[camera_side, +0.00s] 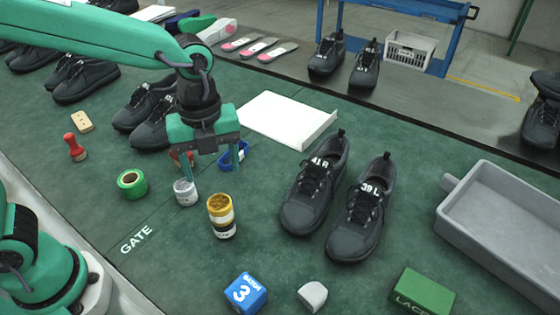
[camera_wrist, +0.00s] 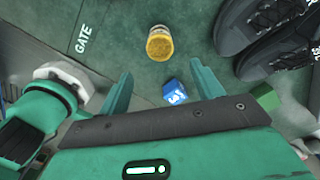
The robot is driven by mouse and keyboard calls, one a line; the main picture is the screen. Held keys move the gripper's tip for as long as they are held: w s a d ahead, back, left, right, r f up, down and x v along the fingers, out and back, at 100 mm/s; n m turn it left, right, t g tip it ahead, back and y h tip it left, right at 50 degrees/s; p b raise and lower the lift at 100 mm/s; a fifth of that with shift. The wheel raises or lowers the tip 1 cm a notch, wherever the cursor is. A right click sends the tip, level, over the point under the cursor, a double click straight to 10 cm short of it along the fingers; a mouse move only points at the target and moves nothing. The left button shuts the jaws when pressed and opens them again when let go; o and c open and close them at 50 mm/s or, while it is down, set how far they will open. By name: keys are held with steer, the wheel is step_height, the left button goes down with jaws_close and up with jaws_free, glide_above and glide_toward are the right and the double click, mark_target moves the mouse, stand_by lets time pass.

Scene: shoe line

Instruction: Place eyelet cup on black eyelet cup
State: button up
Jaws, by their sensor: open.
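A banded stack (camera_side: 221,217) in yellow, white and black stands upright on the green surface, its open top full of gold bits. I cannot tell its separate cups apart for sure. Its gold top also shows in the wrist view (camera_wrist: 159,45), beyond my fingertips. A whitish cup (camera_side: 186,192) with grey contents stands to its upper left in the side view. My gripper (camera_side: 211,166) is open and empty, pointing down above and behind these cups. In the wrist view my gripper (camera_wrist: 162,78) has its fingers wide apart with nothing between them.
Black shoes (camera_side: 357,215) stand at right, beside a grey tray (camera_side: 510,222). A blue cube (camera_side: 245,293) and green box (camera_side: 422,291) lie in front. A white tray (camera_side: 285,119) lies behind.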

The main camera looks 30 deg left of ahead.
steer(key=shift+r, duration=0.4)
stand_by(0.3)
steer(key=s+a+r+n+t, duration=0.2)
steer(key=s+a+n, duration=0.2)
steer(key=n, duration=0.9)
steer(key=s+a+r+n+t, duration=0.3)
steer(key=s+a+n, duration=0.1)
steer(key=a+n, duration=0.7)
steer(key=shift+s+r+n+t, duration=0.25)
steer(key=shift+s+n+t, duration=0.05)
steer(key=shift+n, duration=0.6)
